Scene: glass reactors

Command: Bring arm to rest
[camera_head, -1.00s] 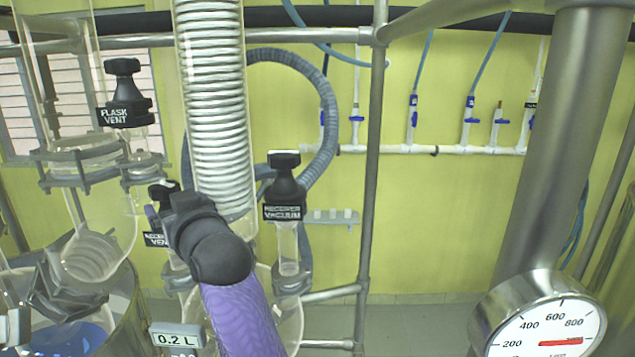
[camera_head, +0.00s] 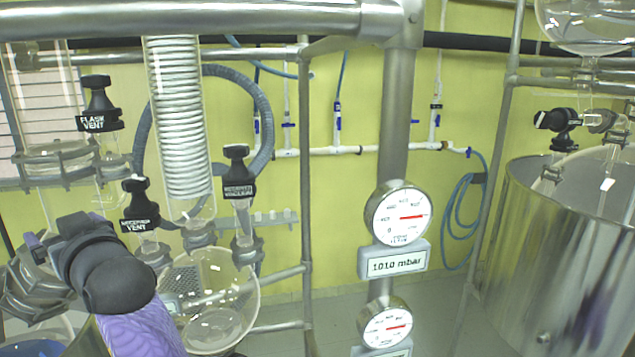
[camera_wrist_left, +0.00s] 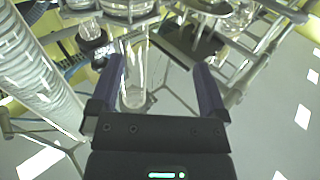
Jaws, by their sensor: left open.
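My left arm comes in from the lower left of the head view, with a purple sleeve and a black wrist. My left gripper (camera_head: 38,248) is partly hidden behind that wrist, with a bit of purple finger showing. In the left wrist view my left gripper (camera_wrist_left: 162,85) has its two dark purple fingers spread wide, with nothing held between them. A clear glass tube (camera_wrist_left: 133,75) shows beyond the left finger; I cannot tell how far off it is. My right gripper is not in view.
The flask vent valve (camera_head: 97,105), receiver vent valve (camera_head: 138,205) and another black-capped valve (camera_head: 238,172) stand near my left arm. A round glass vessel (camera_head: 215,305) is just right of it. A pressure gauge (camera_head: 397,213) and a steel vessel (camera_head: 560,270) are further right.

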